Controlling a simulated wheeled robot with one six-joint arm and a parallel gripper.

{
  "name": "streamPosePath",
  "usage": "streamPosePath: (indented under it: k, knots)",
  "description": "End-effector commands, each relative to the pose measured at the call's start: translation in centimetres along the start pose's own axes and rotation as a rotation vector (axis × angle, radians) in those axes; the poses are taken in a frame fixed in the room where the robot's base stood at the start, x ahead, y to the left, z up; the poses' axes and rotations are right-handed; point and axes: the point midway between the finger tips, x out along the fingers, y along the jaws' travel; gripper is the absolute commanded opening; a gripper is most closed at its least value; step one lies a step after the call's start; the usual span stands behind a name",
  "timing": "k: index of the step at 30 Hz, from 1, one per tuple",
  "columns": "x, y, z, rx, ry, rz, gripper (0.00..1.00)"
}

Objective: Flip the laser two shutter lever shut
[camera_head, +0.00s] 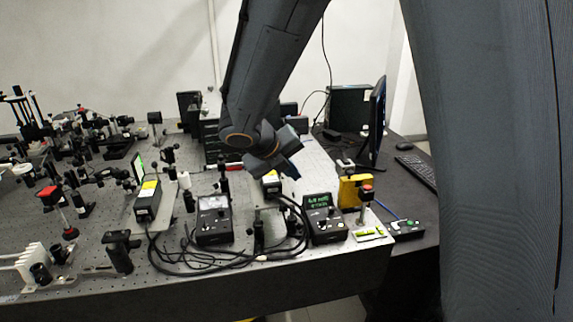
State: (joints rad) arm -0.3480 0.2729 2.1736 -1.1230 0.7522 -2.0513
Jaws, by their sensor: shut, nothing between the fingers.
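Two dark laser-like boxes with yellow labels stand on the perforated bench (330,262). One box (147,203) is at the left of the middle. The other box (271,184) is just below my gripper and partly hidden by it. I cannot tell from this view which one is laser two. No shutter lever can be made out clearly; it is too small or hidden behind my gripper. My gripper (291,170) is shut and empty, angled down to the right above the second box. I cannot tell whether it touches anything.
Two controllers, one with a dial (214,222) and one with a green display (325,220), stand near the front with looped black cables. Crowded optics fill the left. A monitor (377,120) stands behind right.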

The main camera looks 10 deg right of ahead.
Motion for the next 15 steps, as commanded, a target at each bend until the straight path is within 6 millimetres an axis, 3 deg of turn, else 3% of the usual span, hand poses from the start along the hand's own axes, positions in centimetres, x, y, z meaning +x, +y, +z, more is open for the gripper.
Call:
streamPosePath:
  k: [5, 9, 15]
  knots:
    - [3.6, -0.1, -0.1, 0.000, 0.005, -0.001, 0.00]
    - [2.6, -0.1, 2.0, 0.002, -0.001, 0.001, 0.00]
    - [2.1, -0.1, 3.5, 0.001, 0.000, 0.000, 0.00]
